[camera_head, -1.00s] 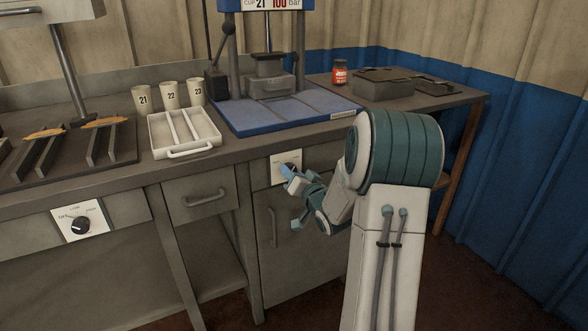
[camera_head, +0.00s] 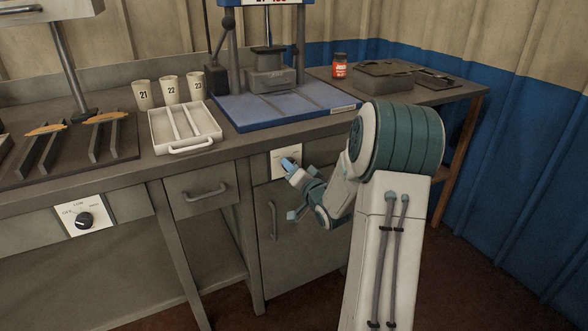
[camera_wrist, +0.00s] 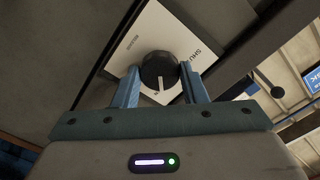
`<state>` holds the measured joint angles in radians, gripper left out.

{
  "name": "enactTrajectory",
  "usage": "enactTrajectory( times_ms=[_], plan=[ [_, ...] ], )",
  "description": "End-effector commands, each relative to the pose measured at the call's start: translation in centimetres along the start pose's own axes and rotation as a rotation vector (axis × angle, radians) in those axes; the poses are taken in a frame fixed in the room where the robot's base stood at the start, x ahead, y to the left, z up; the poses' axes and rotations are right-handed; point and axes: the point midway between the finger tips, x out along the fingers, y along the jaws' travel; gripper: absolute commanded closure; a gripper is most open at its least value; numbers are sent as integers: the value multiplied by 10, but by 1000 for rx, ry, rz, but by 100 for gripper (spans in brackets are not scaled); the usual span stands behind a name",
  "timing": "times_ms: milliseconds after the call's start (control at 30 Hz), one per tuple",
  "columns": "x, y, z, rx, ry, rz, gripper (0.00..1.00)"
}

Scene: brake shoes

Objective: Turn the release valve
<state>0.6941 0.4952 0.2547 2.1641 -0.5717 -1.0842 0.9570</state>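The release valve is a round black knob (camera_wrist: 158,70) with a light pointer line, on a white plate (camera_wrist: 160,30) marked SHUT and RELEASE. In the wrist view the pointer is toward the bottom of the picture. My gripper (camera_wrist: 160,80) has its two blue fingers apart, one on each side of the knob. The fingertips are close to the knob's sides; I cannot tell whether they touch it. In the head view my gripper (camera_head: 290,163) is in front of the plate (camera_head: 281,152) on the bench front and hides the knob.
Another black dial (camera_head: 84,221) is on the bench front at left. A drawer (camera_head: 202,194) and a cabinet door handle (camera_head: 272,223) lie near my arm. The bench top above holds a press (camera_head: 268,78), a white tray (camera_head: 156,142), and several cups.

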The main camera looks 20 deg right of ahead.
Motion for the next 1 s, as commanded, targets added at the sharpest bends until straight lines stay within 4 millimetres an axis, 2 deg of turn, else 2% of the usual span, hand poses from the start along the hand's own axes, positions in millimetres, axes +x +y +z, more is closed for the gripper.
enactTrajectory(
  times_ms=[33, 67, 333, 467, 567, 900, 1000],
  plan=[
    [0, 0, 0, 1, 1, 1, 48],
    [0, 0, 0, 0, 1, 1, 41],
    [0, 0, 0, -1, 0, 0, 41],
    [-7, 0, -1, -1, 0, 1, 41],
    [-21, -1, -1, -1, -1, 2, 41],
    [-98, 0, -2, 0, 2, 5, 41],
    [-115, 0, -1, 0, 2, 3, 41]
  ],
)
